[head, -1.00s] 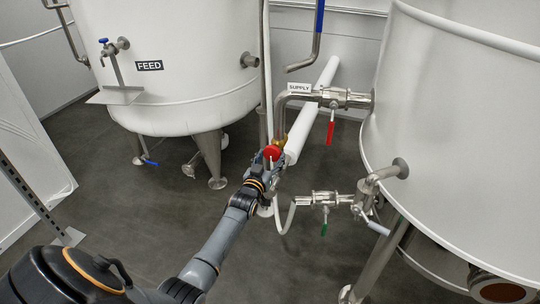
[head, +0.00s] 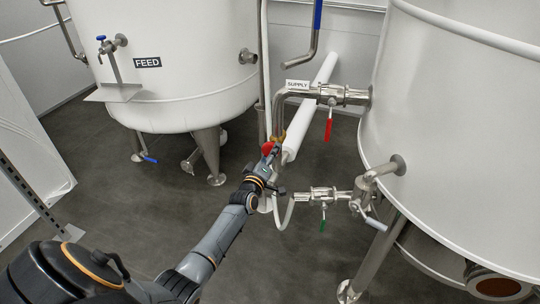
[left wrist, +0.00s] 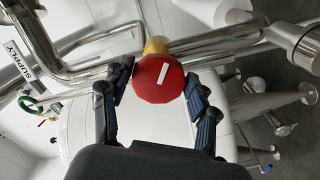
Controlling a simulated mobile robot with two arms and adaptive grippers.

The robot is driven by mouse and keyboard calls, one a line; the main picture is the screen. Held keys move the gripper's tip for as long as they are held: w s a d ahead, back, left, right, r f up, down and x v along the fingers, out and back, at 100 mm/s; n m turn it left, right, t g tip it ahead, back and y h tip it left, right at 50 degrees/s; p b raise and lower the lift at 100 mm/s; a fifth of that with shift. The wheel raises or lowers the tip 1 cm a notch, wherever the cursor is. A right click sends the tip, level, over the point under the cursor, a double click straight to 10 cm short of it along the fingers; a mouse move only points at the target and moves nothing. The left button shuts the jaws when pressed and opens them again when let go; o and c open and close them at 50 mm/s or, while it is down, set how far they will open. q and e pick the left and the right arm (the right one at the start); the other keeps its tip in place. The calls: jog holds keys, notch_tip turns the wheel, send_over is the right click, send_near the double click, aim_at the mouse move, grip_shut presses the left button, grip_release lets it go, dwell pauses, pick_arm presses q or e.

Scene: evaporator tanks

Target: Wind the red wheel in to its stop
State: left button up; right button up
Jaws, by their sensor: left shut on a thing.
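The red wheel (head: 267,147) sits in front of a brass-coloured collar (left wrist: 156,45) on a steel pipe, near the middle of the head view. In the left wrist view the red wheel (left wrist: 153,88) fills the space between the fingers, its white bar mark leaning slightly right of upright. My left gripper (head: 271,158) is shut on the wheel, with one finger on each side of its rim. In the head view a finger hides part of the wheel. The wheel's stop cannot be made out. My right gripper is not in view.
A valve with a red lever (head: 328,128) and a SUPPLY label (head: 298,84) is right of the wheel. A green-handled valve (head: 322,222) is lower right. The FEED tank (head: 180,95) stands behind left, another large tank (head: 460,130) at right.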

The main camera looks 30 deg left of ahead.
pick_arm(q)
jog(key=n, duration=0.3)
jog(key=shift+b, duration=0.3)
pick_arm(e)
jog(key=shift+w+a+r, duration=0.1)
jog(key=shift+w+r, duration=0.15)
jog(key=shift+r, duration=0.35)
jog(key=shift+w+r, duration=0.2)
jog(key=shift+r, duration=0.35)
pick_arm(q)
jog(key=shift+n, duration=0.3)
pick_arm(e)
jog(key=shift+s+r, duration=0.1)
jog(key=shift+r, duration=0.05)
pick_arm(q)
jog(key=o, duration=1.1)
jog(key=v, duration=1.2)
jog(key=shift+f, duration=0.1)
